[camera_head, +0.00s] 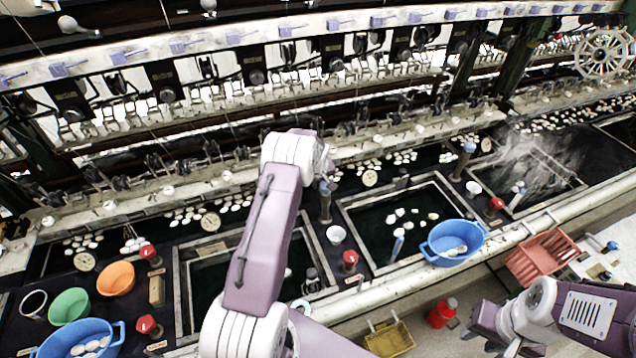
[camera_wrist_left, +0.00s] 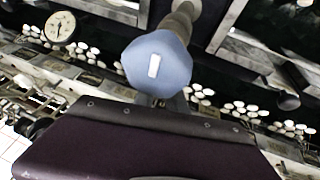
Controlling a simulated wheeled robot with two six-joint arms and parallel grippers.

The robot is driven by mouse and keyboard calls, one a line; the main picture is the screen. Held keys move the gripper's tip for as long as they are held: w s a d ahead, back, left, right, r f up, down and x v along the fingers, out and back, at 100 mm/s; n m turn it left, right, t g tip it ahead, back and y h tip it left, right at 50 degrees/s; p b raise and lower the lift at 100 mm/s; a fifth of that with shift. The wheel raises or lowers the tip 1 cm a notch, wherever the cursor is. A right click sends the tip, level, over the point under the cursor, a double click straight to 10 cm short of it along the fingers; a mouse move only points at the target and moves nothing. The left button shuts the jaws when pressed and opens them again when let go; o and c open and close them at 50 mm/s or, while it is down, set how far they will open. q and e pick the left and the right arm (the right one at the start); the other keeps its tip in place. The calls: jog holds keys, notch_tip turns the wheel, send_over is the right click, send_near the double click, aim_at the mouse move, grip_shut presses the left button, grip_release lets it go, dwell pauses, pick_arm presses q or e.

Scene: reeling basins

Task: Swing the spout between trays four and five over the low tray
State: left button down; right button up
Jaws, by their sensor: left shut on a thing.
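The spout (camera_head: 325,207) is a dark upright post with a blue-grey knob on top, standing between two dark sunken trays. In the left wrist view its faceted blue knob (camera_wrist_left: 158,62) with a white mark fills the middle, a brown-grey pipe behind it. My left gripper (camera_head: 324,178) is at this knob and shut on it; its fingertips are mostly hidden. The left tray (camera_head: 180,285) is partly covered by my left arm. The right tray (camera_head: 345,212) holds dark water with several pale cocoons. I cannot tell which is the low tray.
A blue basin (camera_head: 455,258) sits on the right tray's front edge. A similar blue-topped post (camera_head: 465,155) stands further right. Reeling machinery (camera_head: 250,95) runs along the back. A red crate (camera_head: 525,262) is at right.

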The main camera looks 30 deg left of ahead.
dwell(0.3)
pick_arm(q)
jog(key=shift+a+f+b, duration=0.1)
jog(key=shift+b, duration=0.4)
jog(key=s+d+n+g+y+b, duration=0.1)
jog(key=s+n+g+b, duration=0.5)
jog(key=n+b, duration=0.6)
jog(key=shift+s+d+r+n+g+y, duration=0.3)
jog(key=shift+s+n+y, duration=0.8)
jog(key=shift+n, duration=1.9)
jog(key=shift+s+f+h, duration=0.1)
jog(key=shift+s+h, duration=0.15)
jog(key=shift+h, duration=0.05)
